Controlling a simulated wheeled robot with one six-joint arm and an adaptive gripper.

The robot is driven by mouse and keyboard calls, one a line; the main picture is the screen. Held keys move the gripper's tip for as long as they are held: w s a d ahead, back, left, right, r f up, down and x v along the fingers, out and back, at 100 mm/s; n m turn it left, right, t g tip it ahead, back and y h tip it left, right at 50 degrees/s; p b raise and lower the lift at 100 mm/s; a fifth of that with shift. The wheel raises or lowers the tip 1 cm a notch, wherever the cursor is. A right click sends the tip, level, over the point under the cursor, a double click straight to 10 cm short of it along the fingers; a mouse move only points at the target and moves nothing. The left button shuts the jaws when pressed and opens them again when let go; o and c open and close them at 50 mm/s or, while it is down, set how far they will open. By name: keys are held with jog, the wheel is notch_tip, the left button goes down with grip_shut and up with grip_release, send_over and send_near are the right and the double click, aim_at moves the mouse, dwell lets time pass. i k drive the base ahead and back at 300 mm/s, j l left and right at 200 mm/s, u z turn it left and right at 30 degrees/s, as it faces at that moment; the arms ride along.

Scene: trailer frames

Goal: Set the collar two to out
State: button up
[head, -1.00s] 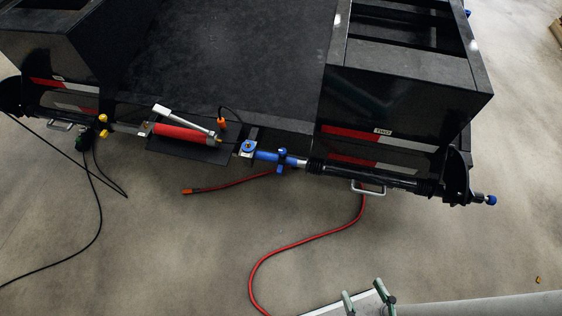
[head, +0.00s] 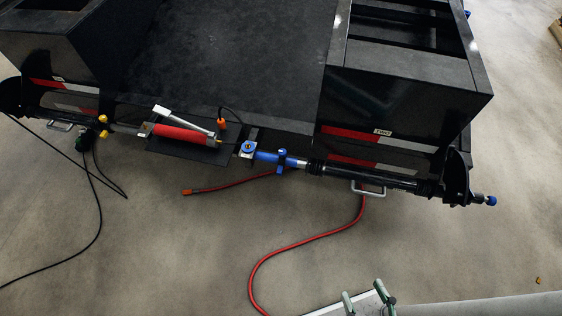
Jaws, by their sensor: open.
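A plate reading TWO (head: 382,131) is on the right-hand black box. Below it a dark shaft runs across the trailer frame's front. To the left of this shaft is a blue sleeve (head: 266,156) with a blue knobbed collar (head: 282,160) around its right end. Left of the sleeve is a blue fitting (head: 248,149) with a round top. I cannot tell from the picture which setting the collar is in. My gripper (head: 363,291) is at the bottom edge, open and empty, its two green fingers apart, well below the collar and touching nothing.
A red cylinder with a white lever (head: 180,133) is left of the blue parts. A red hose (head: 290,245) lies on the floor between my gripper and the frame. A metal handle (head: 369,188) juts out under the shaft. Black cables (head: 97,225) hang at left.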

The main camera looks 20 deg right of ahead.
aim_at(281, 163)
jog(key=i+j+u, duration=0.15)
jog(key=i+j, duration=0.6)
